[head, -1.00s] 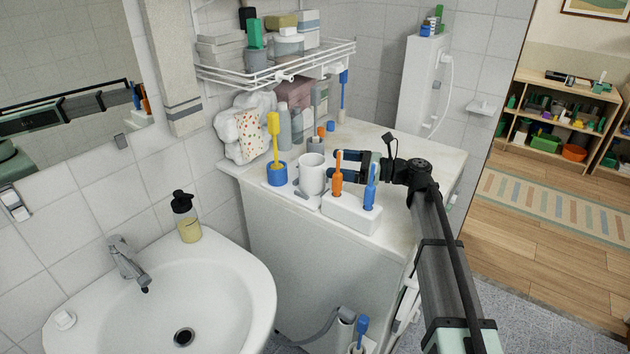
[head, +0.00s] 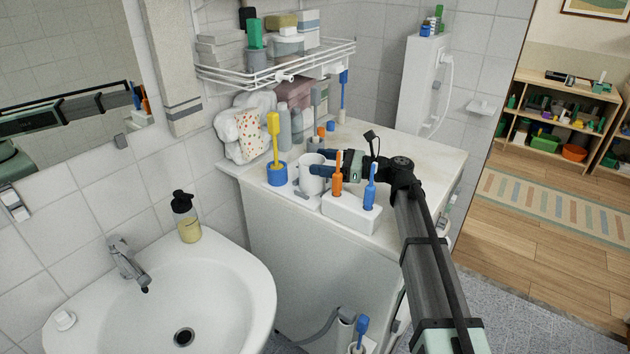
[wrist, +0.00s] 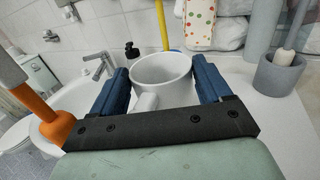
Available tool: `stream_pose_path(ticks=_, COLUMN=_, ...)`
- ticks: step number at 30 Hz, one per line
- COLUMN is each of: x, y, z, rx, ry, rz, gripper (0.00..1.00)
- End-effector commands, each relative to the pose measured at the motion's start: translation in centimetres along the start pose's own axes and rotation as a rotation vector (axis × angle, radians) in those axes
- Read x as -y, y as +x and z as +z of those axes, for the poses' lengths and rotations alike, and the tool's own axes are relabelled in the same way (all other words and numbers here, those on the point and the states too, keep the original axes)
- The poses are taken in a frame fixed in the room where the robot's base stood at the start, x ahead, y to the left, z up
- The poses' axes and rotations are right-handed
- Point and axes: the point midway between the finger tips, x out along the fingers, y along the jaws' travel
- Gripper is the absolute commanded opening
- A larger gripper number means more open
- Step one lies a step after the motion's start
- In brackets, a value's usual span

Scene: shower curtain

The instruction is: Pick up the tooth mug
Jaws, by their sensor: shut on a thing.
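The white tooth mug (head: 308,184) stands upright on the white countertop, behind the toothbrush holder. In the wrist view the mug (wrist: 158,82) sits between the two blue fingers, its open rim up and its handle facing my palm. My gripper (head: 318,164) reaches in from the right at the mug's upper part. It is shut on the mug (wrist: 160,76). The mug's lower part is partly hidden by the holder and fingers.
A white holder (head: 350,215) with an orange toothbrush (head: 337,178) and a blue one (head: 370,187) stands in front of my gripper. A blue cup (head: 277,176) with a yellow brush is left of the mug. Bottles stand behind. The counter's right (head: 425,160) is clear.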

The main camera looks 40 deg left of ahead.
Motion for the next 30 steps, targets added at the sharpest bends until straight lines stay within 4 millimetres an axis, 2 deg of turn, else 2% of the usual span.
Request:
stream_pose_path(ticks=2, x=0.0, y=0.0, z=0.0, rx=-0.001, ry=0.000, rz=0.000, gripper=0.47)
stream_pose_path(ticks=15, x=0.0, y=0.0, z=-0.1, rx=-0.001, ry=0.000, rz=0.001, gripper=0.05)
stream_pose_path(ticks=25, x=0.0, y=0.0, z=0.3, rx=-0.001, ry=-0.001, rz=0.001, gripper=0.04)
stream_pose_path(ticks=30, x=0.0, y=0.0, z=2.1, rx=0.000, ry=-0.002, rz=0.001, gripper=0.04)
